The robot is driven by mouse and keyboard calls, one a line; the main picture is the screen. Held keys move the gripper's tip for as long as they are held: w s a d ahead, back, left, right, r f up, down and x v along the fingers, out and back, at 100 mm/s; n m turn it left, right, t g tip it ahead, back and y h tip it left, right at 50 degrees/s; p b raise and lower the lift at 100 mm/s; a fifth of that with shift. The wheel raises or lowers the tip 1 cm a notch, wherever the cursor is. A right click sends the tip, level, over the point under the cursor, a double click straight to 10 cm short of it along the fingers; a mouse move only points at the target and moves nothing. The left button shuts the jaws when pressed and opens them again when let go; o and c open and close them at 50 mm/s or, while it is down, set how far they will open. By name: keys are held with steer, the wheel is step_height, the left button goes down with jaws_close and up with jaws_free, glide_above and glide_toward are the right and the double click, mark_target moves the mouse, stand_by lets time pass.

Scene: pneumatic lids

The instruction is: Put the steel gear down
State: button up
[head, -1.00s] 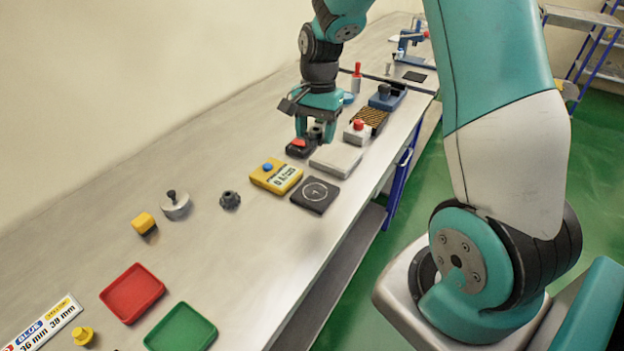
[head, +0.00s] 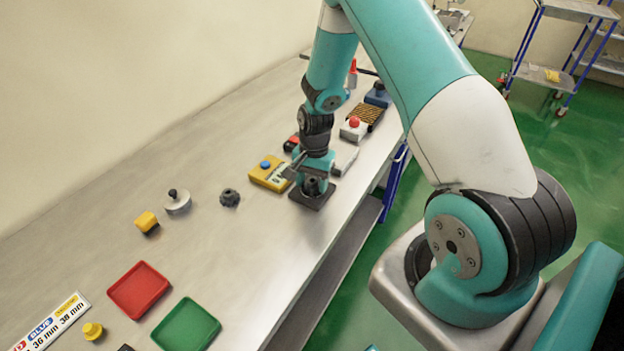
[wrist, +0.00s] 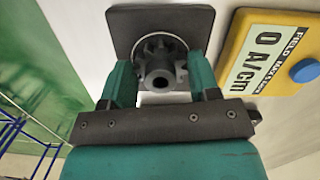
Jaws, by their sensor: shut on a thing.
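My gripper (head: 314,186) is over the dark square pad (head: 309,202) with a ring mark. The steel gear (wrist: 160,67) is between its two fingers in the wrist view, and the fingers are shut on it. The gear lies inside the pad's pale ring. The pad (wrist: 125,20) shows behind it in the wrist view. I cannot tell whether the gear touches the pad. In the head view the gear is mostly hidden by the gripper.
A yellow box with a blue button (head: 268,174) stands close to the left of the pad. Another dark gear (head: 229,197), a grey weight with a knob (head: 177,201), a red tray (head: 138,289) and a green tray (head: 186,325) lie further left.

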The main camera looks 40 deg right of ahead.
steer(key=shift+f, duration=0.1)
steer(key=o, duration=1)
steer(key=shift+o, duration=0.2)
steer(key=shift+w+r, duration=0.1)
steer(key=shift+r, duration=0.4)
step_height(320, 180, up, 10)
steer(key=d+b, duration=0.1)
steer(key=b, duration=0.2)
steer(key=s+a+r+n, duration=0.1)
steer(key=a+r+n, duration=0.2)
steer(key=a+r, duration=0.3)
steer(key=s+a+r+n+y, duration=0.1)
steer(key=s+a+r+n, duration=0.4)
steer(key=s+a+n, duration=0.3)
steer(key=s+a+r+n+y, duration=0.2)
steer(key=s+a+r+n, duration=0.3)
steer(key=s, duration=0.8)
steer(key=a+n, duration=0.3)
steer(key=a, duration=0.1)
steer(key=shift+s+a+r+t, duration=0.2)
steer(key=shift+a+r+t, duration=0.05)
steer(key=shift+r+t, duration=0.1)
